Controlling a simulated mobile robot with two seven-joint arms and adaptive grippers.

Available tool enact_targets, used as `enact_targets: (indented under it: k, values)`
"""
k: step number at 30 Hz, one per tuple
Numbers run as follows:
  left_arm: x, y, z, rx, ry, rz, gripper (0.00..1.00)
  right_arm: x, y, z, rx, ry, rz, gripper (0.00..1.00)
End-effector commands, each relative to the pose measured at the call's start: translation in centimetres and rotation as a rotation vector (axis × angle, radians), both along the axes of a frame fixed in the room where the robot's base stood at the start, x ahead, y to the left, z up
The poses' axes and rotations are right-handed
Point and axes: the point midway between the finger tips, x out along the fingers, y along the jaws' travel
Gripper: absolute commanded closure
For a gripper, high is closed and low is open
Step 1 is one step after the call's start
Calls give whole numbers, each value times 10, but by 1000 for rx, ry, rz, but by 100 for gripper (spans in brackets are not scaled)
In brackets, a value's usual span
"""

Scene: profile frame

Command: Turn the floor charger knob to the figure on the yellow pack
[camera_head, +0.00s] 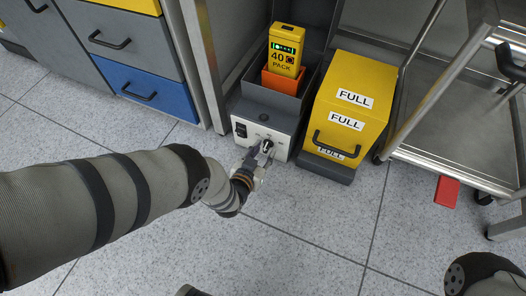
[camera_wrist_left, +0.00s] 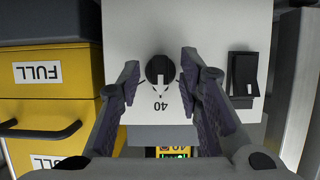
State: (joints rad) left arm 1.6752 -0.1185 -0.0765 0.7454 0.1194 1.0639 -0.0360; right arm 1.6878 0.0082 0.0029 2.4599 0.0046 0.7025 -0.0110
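The yellow pack (camera_head: 286,50), marked 40 with a lit green display, stands in an orange holder (camera_head: 282,83) on the grey floor charger (camera_head: 268,110). The charger's white front panel (camera_head: 282,149) carries the round black knob (camera_wrist_left: 160,66). In the left wrist view the knob's white mark faces the printed 40 (camera_wrist_left: 161,106), which appears upside down. My left gripper (camera_head: 262,152) is at the panel. It also shows in the left wrist view (camera_wrist_left: 160,74), open, with one finger on each side of the knob and a small gap visible to each. My right gripper is out of view.
A black rocker switch (camera_wrist_left: 243,75) sits beside the knob. A yellow box (camera_head: 375,95) labelled FULL stands close right of the charger. A metal cart (camera_head: 430,145) with a red piece (camera_head: 447,191) is further right, drawers (camera_head: 150,95) are left. Floor in front is clear.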

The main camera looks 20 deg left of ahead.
Motion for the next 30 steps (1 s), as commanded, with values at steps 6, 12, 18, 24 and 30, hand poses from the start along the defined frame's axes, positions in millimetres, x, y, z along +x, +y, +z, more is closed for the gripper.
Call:
enact_targets:
  k: [6,12,18,24,30]
  values:
    - [-2,0,1,0,0,1,68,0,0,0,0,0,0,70]
    - [-28,1,11,-1,4,0,68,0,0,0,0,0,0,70]
    - [-74,2,31,1,2,0,68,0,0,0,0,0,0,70]
    - [-105,4,44,-1,1,0,68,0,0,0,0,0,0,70]
    - [-111,4,47,-1,-1,0,68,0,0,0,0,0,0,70]
